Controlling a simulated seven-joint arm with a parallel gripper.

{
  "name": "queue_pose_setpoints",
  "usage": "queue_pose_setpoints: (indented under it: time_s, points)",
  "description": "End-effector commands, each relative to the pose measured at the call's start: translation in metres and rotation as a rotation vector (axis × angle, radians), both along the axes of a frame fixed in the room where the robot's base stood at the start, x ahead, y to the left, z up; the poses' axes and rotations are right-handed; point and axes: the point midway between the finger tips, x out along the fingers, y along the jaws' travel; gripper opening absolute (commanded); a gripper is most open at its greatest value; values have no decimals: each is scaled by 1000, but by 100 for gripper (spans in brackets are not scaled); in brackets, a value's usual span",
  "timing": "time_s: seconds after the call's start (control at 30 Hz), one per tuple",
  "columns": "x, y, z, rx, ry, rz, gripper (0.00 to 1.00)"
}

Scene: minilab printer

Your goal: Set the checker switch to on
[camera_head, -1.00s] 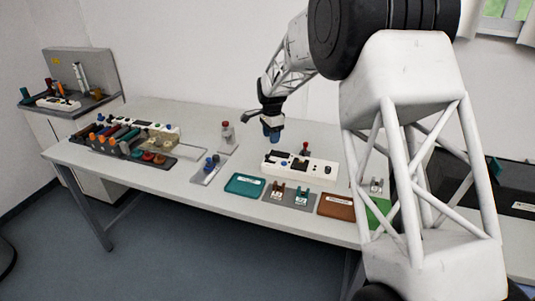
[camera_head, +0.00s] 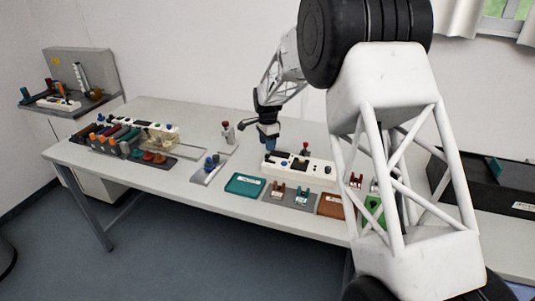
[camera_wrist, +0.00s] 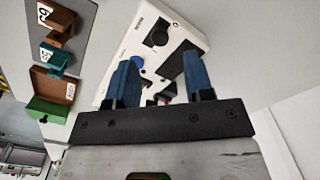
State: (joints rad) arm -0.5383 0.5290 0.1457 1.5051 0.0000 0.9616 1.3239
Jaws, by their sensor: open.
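The checker appears to be the white box (camera_head: 300,168) on the table, with dark parts, a blue button and a red-topped lever on or behind it.
A teal tray (camera_head: 245,185), a grey plate with small clips (camera_head: 290,198) and a brown tray (camera_head: 330,205) lie in front of the box. A crowded rack (camera_head: 125,138) fills the table's left side.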

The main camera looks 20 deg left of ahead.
Motion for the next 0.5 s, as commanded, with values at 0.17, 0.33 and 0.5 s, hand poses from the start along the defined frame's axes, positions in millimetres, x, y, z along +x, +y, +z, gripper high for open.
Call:
queue_pose_setpoints:
  time_s: [0.17,0.33,0.5]
  points:
    - [0,0,-23,-1,1,0,48]
    - [0,0,-41,-1,1,0,48]
    - [0,0,-50,0,0,0,48]
